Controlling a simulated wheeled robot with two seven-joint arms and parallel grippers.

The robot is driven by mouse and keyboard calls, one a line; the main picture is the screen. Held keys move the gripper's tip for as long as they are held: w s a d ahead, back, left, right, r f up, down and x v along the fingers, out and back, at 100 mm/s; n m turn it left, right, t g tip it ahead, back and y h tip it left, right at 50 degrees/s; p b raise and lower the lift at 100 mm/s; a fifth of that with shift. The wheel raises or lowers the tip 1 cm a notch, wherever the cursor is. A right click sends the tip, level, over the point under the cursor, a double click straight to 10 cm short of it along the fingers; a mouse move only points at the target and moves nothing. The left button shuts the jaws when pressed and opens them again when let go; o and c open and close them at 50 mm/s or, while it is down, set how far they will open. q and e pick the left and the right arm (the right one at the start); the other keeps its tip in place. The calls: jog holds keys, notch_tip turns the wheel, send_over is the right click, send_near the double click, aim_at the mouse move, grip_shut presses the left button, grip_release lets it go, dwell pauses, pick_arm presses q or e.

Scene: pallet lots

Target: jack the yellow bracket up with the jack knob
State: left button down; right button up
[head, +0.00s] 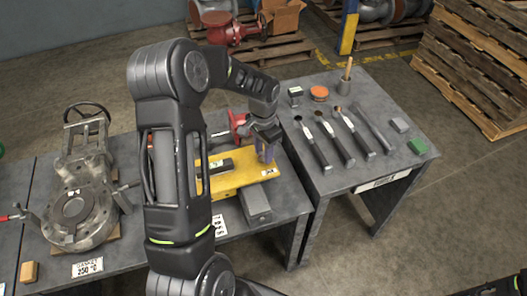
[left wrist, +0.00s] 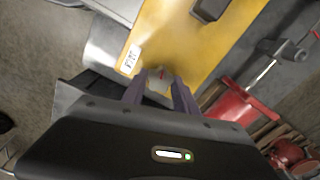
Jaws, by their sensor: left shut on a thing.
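The yellow bracket (head: 228,184) lies on the grey bench, with a white label near its right end. It also shows across the top of the left wrist view (left wrist: 190,40). My left gripper (head: 265,152) reaches down over the bracket's right end. In the left wrist view, its purple fingers (left wrist: 160,86) are shut on the pale jack knob (left wrist: 159,83), which has a red mark. In the head view the fingers hide the knob. At the lower right corner, a dark part that looks like my right gripper's body shows; its fingers are out of frame.
A grey block (head: 256,203) sits at the bracket's front edge. A red vise-like part (head: 239,124) stands just behind. A valve body (head: 78,205) is on the left bench. The right table (head: 345,185) holds several tools. My left arm covers the middle.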

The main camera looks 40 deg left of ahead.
aim_at(263, 155)
pick_arm(q)
jog(key=shift+f+m, duration=0.1)
jog(key=shift+m, duration=0.6)
jog(key=shift+s+d, duration=0.1)
jog(key=c, duration=1)
grip_release()
jog(key=shift+o, duration=0.2)
notch_tip(263, 155, up, 8)
jog(key=shift+f, duration=0.1)
